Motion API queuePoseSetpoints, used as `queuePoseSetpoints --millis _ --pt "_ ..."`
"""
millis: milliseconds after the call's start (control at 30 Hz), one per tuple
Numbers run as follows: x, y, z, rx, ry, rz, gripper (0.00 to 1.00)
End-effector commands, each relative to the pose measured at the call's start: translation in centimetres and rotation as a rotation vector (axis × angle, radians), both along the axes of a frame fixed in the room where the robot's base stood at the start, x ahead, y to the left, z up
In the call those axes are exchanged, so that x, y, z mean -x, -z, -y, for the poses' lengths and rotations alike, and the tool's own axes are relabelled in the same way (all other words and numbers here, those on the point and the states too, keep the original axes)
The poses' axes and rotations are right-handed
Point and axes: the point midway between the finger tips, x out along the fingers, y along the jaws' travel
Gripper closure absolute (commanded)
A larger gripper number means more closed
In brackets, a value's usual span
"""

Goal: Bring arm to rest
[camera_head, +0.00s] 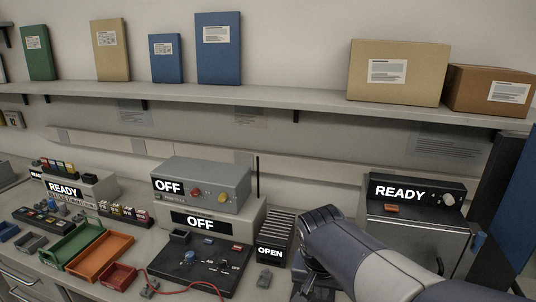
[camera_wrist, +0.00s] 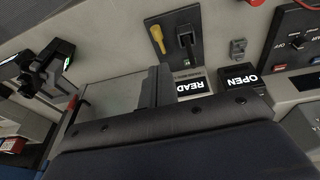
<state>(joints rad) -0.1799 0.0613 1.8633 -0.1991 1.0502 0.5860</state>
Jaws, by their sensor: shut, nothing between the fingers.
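My arm (camera_head: 370,262) reaches in from the lower right of the head view, bent, with its end above the bench right of the OPEN rack. The gripper hangs below that end and is mostly hidden there. In the wrist view my gripper (camera_wrist: 157,88) shows as dark fingers close together, with nothing between them. The dark wrist housing fills the bottom of that view. The gripper is over the bench, by a READY label (camera_wrist: 192,88) and an OPEN label (camera_wrist: 238,80).
A READY cabinet (camera_head: 404,240) stands right of the arm. Left are the OPEN rack (camera_head: 274,252), stacked OFF boxes (camera_head: 215,172), a black switch panel (camera_head: 195,262) with a red cable, and green (camera_head: 72,243) and orange (camera_head: 100,254) trays. A shelf (camera_head: 270,98) with boxes runs above.

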Motion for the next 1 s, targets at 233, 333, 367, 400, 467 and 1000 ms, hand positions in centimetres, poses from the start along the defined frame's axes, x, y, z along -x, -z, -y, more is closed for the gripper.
queuePoseSetpoints --millis 233,333,367,400,467,1000 --pt "-0.7 2.6 0.5 0.001 0.001 -0.006 1.0" --pt "-1.2 4.4 0.8 0.002 0.002 -0.007 1.0" --pt "-1.4 5.0 0.9 0.002 0.001 -0.007 1.0" --pt "-1.6 5.7 1.0 0.002 0.001 -0.006 1.0" --pt "-1.9 6.7 1.2 0.001 0.001 -0.005 1.0" --pt "-2.1 13.1 1.2 0.001 0.0 0.011 1.0"
